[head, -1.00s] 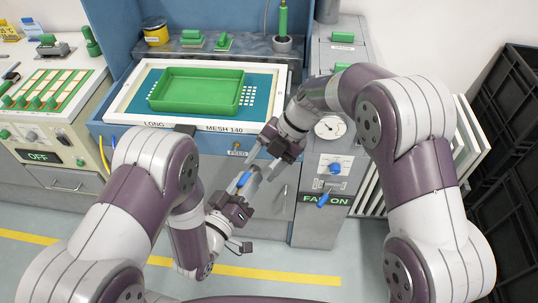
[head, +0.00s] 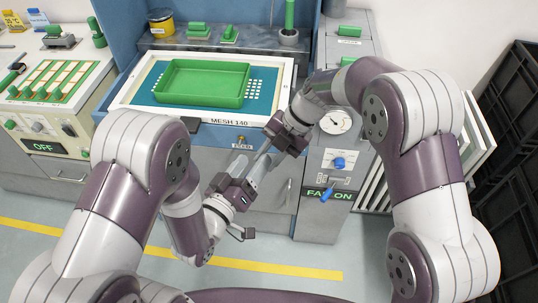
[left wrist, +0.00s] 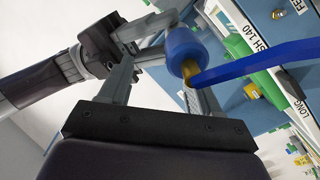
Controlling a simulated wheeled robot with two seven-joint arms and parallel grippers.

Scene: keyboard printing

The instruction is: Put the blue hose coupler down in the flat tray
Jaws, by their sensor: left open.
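The green flat tray (head: 200,82) lies empty on the framed mesh screen in the head view. The blue hose coupler (left wrist: 184,46), with a brass end, shows in the left wrist view; I cannot make it out in the head view. My right gripper (head: 263,152) has its fingers on the coupler, and in the left wrist view it reaches in from the left. My left gripper (head: 257,174) is open, with its fingers spread on either side of the coupler. Both grippers are close together, in front of the bench and below the tray.
The white screen frame (head: 122,104) surrounds the tray. A grey cabinet with a gauge (head: 336,122) and blue knobs stands to the right. A control panel (head: 50,130) is at the left. Black crates (head: 510,120) stand at the far right.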

